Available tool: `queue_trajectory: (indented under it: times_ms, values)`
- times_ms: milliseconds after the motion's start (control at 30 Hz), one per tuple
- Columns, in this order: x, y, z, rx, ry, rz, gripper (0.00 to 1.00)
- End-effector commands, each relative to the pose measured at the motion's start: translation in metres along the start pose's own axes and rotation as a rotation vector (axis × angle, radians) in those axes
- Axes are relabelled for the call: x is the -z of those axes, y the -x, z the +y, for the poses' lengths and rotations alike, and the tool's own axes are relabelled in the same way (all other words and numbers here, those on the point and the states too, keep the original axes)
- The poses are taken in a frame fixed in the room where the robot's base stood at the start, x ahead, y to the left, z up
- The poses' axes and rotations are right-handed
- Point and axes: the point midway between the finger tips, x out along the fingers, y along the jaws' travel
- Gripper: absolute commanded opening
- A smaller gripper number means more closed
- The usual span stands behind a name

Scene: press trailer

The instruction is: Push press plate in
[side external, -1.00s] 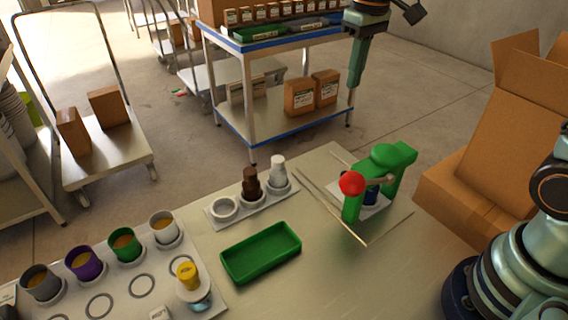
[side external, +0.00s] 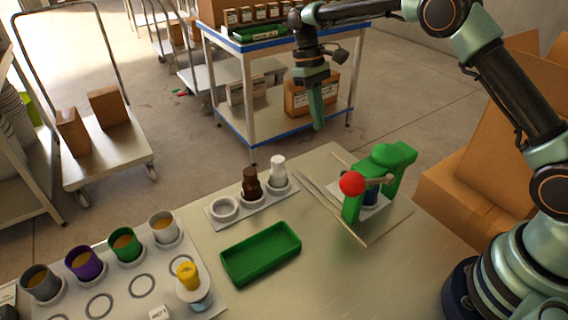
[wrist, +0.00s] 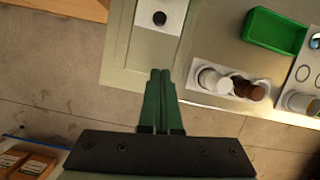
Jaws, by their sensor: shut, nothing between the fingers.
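A green press (side external: 395,165) with a red ball knob (side external: 352,184) stands on a flat metal plate (side external: 385,222) at the right of the table. A pale block with a dark blue piece sits under the press, partly hidden by its frame. In the wrist view, a pale plate (wrist: 148,42) with a round black spot shows at the top; I cannot tell if it is the press plate. My gripper (side external: 318,127) points down, shut and empty, in the air on the far side of the table, left of the press. In the wrist view, its fingers (wrist: 161,74) are together, apart from the plate.
A rack (side external: 225,208) with a brown and a white handled piece stands left of the press. A green tray (side external: 257,269) lies in front of it. Several coloured cups stand at the left. An open cardboard box (side external: 440,190) is at the right. A cart (side external: 250,120) stands behind.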

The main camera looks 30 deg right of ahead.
Motion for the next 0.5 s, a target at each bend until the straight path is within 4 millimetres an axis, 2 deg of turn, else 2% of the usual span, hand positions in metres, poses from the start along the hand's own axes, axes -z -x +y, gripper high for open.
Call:
queue_trajectory:
  times_ms: [400,500]
  values:
    - [-0.002,-0.081,0.003,0.002,-0.001,-0.004,0.0]
    - [-0.007,-0.089,0.003,0.003,-0.001,0.0,0.0]
